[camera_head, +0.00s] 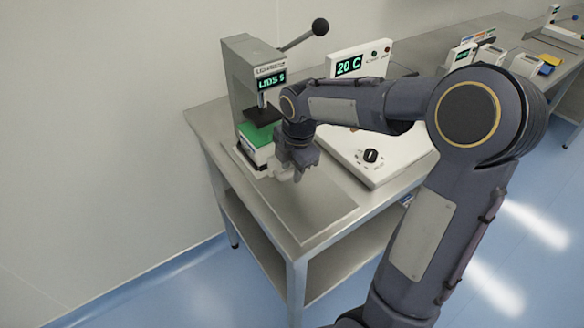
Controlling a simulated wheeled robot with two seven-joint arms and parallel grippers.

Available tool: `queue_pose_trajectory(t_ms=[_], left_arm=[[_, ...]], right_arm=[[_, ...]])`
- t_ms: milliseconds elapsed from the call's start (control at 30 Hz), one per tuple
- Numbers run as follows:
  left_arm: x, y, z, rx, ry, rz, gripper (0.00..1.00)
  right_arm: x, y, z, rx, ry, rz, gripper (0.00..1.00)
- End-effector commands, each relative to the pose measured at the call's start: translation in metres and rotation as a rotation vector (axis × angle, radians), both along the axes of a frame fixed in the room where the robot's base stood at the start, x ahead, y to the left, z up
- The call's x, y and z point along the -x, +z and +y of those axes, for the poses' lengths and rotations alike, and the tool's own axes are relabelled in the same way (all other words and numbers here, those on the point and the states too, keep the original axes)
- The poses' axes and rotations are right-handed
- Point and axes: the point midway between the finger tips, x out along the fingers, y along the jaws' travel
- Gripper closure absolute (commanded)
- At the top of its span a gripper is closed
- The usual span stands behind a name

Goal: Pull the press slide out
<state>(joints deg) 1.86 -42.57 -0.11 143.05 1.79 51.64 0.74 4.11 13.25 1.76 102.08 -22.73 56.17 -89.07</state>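The grey press (238,70) stands on the left end of the steel table. It has a lever with a black knob (320,27) and a green display reading something like "LIDS 5". Below its black ram, a white block with a green top (256,135) sits on the pale press slide (243,160) at the press's foot. My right gripper (298,174) points down just to the right of the slide's front end, partly covering it. Whether its fingers touch or grip the slide is hidden, and the finger gap is too small to tell. My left gripper is not in view.
A white hotplate-like unit (375,165) with a dial and a "20 C" display (349,67) stands right of the press, partly behind my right arm. The table (315,215) is bare in front of the press. More devices stand on a far bench (500,32).

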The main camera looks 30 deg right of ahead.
Motion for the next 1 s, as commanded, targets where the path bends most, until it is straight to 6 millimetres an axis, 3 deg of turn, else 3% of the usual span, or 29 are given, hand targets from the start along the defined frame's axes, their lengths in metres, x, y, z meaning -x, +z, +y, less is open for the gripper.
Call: queue_pose_trajectory(t_ms=[333, 600, 1000], left_arm=[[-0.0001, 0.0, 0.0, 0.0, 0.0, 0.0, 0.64], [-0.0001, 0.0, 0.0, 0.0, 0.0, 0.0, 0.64], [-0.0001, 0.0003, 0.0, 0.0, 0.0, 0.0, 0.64]], right_arm=[[-0.0009, -0.0048, 0.0, 0.0, -0.001, -0.001, 0.69], [-0.0009, -0.0046, 0.0, 0.0, -0.001, -0.002, 1.0], [-0.0005, -0.0044, 0.0, 0.0, -0.002, -0.001, 1.0]])
